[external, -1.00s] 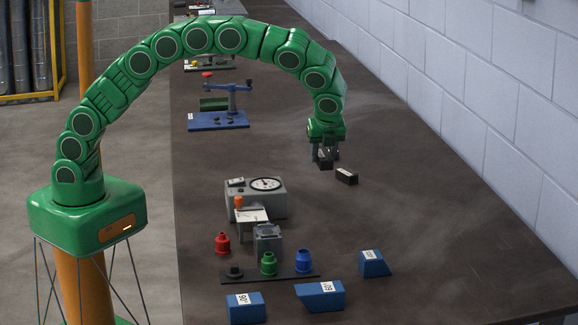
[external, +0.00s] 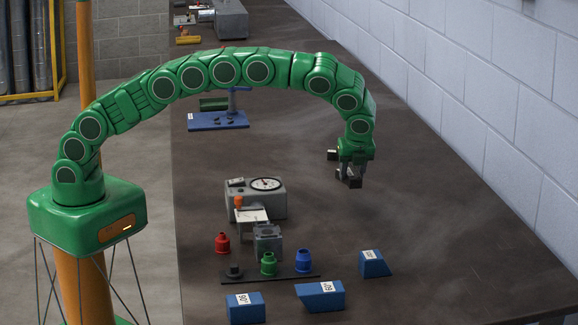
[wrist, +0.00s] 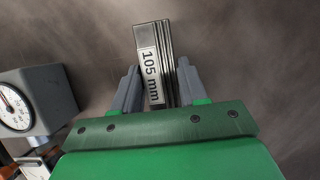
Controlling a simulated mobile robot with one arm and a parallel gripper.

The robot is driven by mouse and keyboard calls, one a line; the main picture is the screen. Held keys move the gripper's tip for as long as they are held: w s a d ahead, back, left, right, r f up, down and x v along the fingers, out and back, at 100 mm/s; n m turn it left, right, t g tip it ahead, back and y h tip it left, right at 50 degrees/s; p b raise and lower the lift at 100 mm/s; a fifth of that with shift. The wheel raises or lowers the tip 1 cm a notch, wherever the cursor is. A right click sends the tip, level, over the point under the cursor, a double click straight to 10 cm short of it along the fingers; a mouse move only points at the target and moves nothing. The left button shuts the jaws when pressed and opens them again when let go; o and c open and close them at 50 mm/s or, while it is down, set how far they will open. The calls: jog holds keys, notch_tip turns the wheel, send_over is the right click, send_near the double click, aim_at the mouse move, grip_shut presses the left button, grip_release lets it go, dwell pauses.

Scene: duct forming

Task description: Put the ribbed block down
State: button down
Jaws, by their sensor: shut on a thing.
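The ribbed block (wrist: 153,62) is a dark metallic bar with long grooves and a white "105 mm" label. My gripper (wrist: 157,80) is shut on it in the wrist view, one grey finger on each side, and the block sticks out past the fingertips. In the external view my gripper (external: 350,170) points down over the right part of the bench, with the dark end of the block (external: 354,183) below it. I cannot tell whether the block touches the bench. A small dark box shape (external: 332,155) shows just left of the gripper; what it is I cannot tell.
The grey gauge box (external: 268,200) stands left of the gripper. Red (external: 222,243), green (external: 268,263) and blue (external: 303,261) pieces and several blue labelled blocks (external: 320,296) are nearer the front. A blue fixture (external: 217,121) stands behind. The dark bench (external: 440,210) is clear to the right.

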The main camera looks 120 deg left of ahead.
aim_at(359, 202)
jog(key=shift+w+a+f, duration=0.35)
jog(key=shift+w+f, duration=0.1)
jog(key=shift+f, duration=0.2)
jog(key=shift+w+a+f, duration=0.3)
jog(key=shift+w+f, duration=0.15)
jog(key=shift+f, duration=0.2)
jog(key=shift+w+a+f, duration=0.2)
jog(key=shift+w+f, duration=0.05)
jog(key=shift+f, duration=1.6)
jog(key=c, duration=0.6)
grip_release()
jog(key=shift+f, duration=0.15)
